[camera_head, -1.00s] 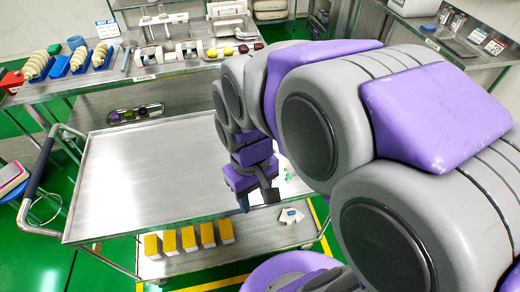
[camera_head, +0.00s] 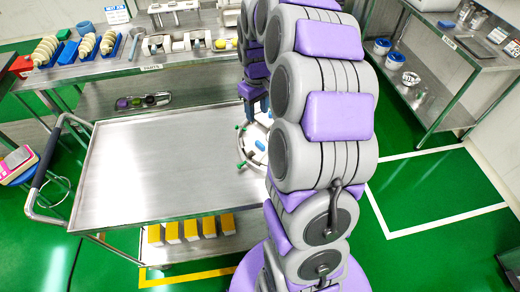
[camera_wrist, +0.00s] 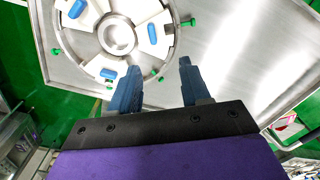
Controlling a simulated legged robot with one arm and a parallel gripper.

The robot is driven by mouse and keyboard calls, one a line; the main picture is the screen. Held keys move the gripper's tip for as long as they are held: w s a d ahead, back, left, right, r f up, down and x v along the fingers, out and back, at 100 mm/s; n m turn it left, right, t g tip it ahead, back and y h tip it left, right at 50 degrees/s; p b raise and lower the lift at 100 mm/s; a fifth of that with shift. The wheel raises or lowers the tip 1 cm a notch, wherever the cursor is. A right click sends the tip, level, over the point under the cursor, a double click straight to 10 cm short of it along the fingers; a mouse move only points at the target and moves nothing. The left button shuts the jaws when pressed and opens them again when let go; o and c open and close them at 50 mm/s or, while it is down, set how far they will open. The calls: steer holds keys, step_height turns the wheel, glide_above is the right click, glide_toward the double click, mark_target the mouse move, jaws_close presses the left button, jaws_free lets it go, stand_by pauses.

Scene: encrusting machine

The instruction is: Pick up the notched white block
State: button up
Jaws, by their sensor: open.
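A round metal ring fixture (camera_wrist: 118,35) with a hub and green knobs sits on the steel cart top. It holds white blocks, each with a blue oval: one at the right (camera_wrist: 155,38), one at upper left (camera_wrist: 86,12) and one at the bottom (camera_wrist: 104,68). I cannot tell which is the notched one. In the head view the fixture (camera_head: 240,150) is partly behind my arm. My gripper (camera_wrist: 160,68) is open and empty, with dark blue fingers apart just below the right-hand block in the wrist view. It also shows above the fixture in the head view (camera_head: 252,108).
The steel cart top (camera_head: 160,165) is bare on its left. Yellow-and-white boxes (camera_head: 190,229) stand on its lower shelf. A parts bench (camera_head: 110,68) with blue trays lies behind. Another bench (camera_head: 470,50) stands at right, with open green floor before it.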

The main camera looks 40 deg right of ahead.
steer(key=d, duration=0.2)
steer(key=b, duration=0.3)
glide_above(260, 143)
step_height(260, 143, down, 12)
steer(key=shift+s+d+f, duration=0.1)
steer(key=shift+s, duration=0.05)
steer(key=shift+f, duration=0.7)
step_height(260, 143, down, 4)
steer(key=shift+f+b, duration=0.25)
steer(key=shift+b, duration=0.5)
jaws_close()
